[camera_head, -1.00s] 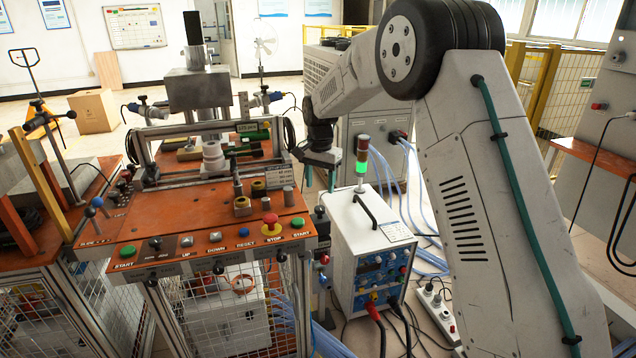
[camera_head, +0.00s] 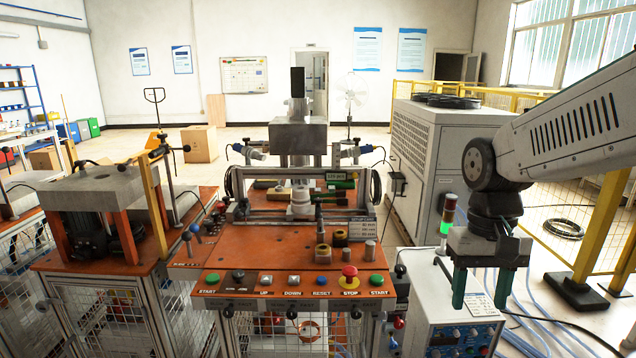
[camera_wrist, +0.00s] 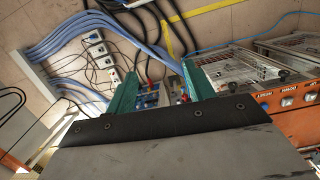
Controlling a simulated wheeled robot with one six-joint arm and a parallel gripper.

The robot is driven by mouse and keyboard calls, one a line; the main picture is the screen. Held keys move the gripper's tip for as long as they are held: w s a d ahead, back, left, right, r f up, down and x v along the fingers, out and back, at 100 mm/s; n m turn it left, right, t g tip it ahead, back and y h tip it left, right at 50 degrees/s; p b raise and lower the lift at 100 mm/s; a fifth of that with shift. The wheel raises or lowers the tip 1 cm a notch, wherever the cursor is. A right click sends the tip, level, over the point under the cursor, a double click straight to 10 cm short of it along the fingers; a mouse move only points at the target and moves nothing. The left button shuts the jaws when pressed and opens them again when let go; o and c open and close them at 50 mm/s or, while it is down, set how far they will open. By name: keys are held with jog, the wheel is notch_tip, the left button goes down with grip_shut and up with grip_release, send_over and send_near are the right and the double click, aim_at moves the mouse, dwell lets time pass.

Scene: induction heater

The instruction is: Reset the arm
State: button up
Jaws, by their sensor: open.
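My gripper (camera_head: 481,288) hangs at the right in the head view, fingers pointing down, above the white power unit. Its two green fingers are apart with nothing between them. In the wrist view my gripper (camera_wrist: 160,85) also shows both green fingers spread and empty. The forearm reaches in from the right edge of the head view. The orange control bench (camera_head: 248,262) stands to the left of my gripper, clear of it.
The white power unit (camera_head: 425,305) with the signal light (camera_head: 447,215) stands beneath and beside my gripper. Blue hoses (camera_wrist: 75,40) and a power strip (camera_wrist: 100,55) lie on the floor. A large grey cabinet (camera_head: 415,150) and yellow fence (camera_head: 480,95) stand behind.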

jog(key=s+r+t, duration=0.2)
jog(key=s+t, duration=0.1)
jog(key=s, duration=1.2)
jog(key=shift+s+d+r+n, duration=0.25)
jog(key=shift+d+r+n, duration=0.05)
jog(key=shift+d+n, duration=0.1)
dwell(2.8)
